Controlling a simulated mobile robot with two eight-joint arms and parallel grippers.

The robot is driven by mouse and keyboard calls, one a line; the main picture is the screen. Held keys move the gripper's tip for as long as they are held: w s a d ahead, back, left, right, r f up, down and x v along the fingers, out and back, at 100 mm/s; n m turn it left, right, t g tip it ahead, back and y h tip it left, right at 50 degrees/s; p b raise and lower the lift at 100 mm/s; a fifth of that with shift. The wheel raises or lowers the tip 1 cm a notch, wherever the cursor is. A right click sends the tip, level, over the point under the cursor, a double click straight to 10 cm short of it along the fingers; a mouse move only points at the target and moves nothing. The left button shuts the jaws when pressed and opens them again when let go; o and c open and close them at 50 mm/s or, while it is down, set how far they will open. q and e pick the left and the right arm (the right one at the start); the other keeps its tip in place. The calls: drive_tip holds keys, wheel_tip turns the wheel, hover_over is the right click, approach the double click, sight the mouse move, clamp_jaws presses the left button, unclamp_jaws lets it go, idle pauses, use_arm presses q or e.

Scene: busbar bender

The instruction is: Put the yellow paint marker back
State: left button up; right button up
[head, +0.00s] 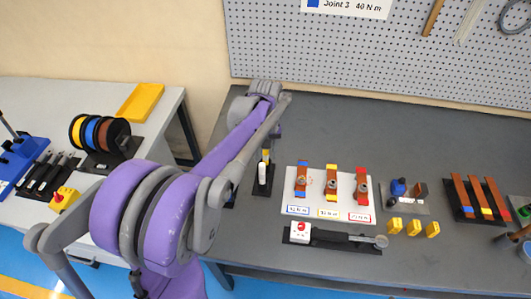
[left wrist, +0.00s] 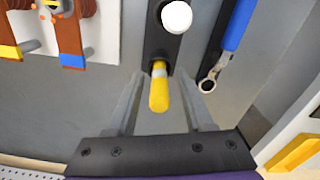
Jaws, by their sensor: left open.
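The yellow paint marker (left wrist: 159,90) stands in a black holder (left wrist: 158,42) on the grey bench, its yellow body with a pale band towards the holder. It also shows in the head view (head: 266,154), at the far end of the holder. A white-topped item (left wrist: 177,16) stands in the same holder, nearer the bench's front edge. My left gripper (left wrist: 159,76) is open, with one finger on each side of the yellow marker and visible gaps between. In the head view, my left arm hides most of the gripper. My right gripper is not in view.
A blue-handled wrench (left wrist: 237,25) lies beside the holder. A white board (head: 345,183) with copper bars and coloured tags lies to the right in the head view. A torque wrench (head: 340,240) and several yellow blocks (head: 413,227) lie in front. The pegboard (head: 350,50) bounds the back.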

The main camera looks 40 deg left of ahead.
use_arm(q)
wheel_tip(320, 180, up, 12)
drive_tip(key=shift+w+r+p, duration=0.1)
drive_tip(key=shift+p, duration=0.2)
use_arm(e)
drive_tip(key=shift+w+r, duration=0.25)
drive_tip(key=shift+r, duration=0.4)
